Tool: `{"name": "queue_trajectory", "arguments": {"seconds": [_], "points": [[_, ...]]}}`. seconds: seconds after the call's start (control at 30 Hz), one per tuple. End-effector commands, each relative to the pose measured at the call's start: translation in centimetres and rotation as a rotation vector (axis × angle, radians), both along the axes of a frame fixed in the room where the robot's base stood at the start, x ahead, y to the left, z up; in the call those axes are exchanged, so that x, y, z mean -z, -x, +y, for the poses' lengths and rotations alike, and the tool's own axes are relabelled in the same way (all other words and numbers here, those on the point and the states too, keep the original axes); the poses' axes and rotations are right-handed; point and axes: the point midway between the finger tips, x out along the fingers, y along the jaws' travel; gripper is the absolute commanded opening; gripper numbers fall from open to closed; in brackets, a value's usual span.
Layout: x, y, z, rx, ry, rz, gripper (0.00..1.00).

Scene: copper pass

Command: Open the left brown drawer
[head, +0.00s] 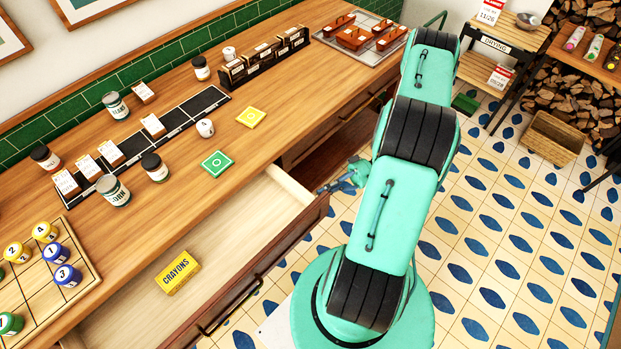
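The left brown drawer (318,208) stands pulled out from under the wooden counter. Its pale inside is in plain view, with a yellow crayons box (178,272) lying in it. A dark bar handle (228,308) is on its front. My gripper (338,185) is small in the head view, just past the right end of the drawer front and apart from the handle. My arm hides part of it, and its fingers are too small to tell open from shut. Nothing is seen held in it.
The counter (300,110) carries jars, cards on a black strip, green and yellow tiles, and a board of numbered pieces (42,290). Right of the drawer, a dark opening (335,150) shows below the counter.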

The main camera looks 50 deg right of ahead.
Motion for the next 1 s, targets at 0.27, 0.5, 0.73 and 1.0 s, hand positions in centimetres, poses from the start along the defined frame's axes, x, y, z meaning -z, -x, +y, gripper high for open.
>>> {"name": "queue_trajectory", "arguments": {"seconds": [0.27, 0.5, 0.73, 1.0], "points": [[-0.1, 5.6, 0.0, 0.002, -0.001, 0.001, 0.00], [0.0, 7.6, 0.0, -0.001, -0.001, 0.000, 0.00], [0.0, 7.7, 0.0, -0.001, 0.000, 0.001, 0.00], [0.0, 7.7, 0.0, -0.001, 0.000, 0.001, 0.00]]}}
